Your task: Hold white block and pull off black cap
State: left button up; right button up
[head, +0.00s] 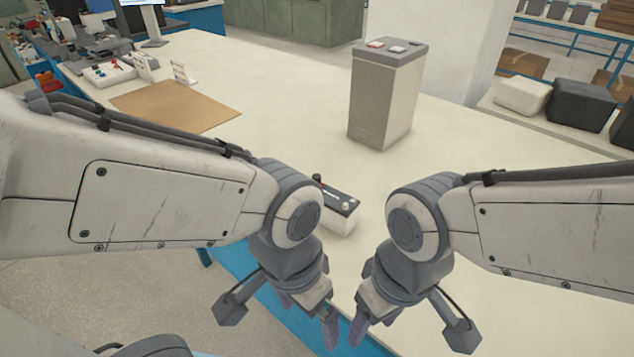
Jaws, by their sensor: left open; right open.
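A small white block (338,222) lies on the table behind my two wrists. A black cap (341,201) with small knobs covers its top. My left wrist hides the block's left part. My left gripper (308,318) is open and empty, pointing down at the table's front edge, nearer to me than the block. My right gripper (373,322) is open and empty just to its right, also at the front edge. Neither gripper touches the block or the cap.
A large grey battery (385,98) stands upright behind the block on the pale table (480,150). A brown board (175,105) lies at the back left, with small devices (110,73) beyond it. A side shelf at the right holds a white box (523,95) and a black box (580,106).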

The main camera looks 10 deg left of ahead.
aim_at(316, 176)
jog(key=u, duration=1.95)
jog(key=i, duration=1.5)
jog(key=z, duration=2.85)
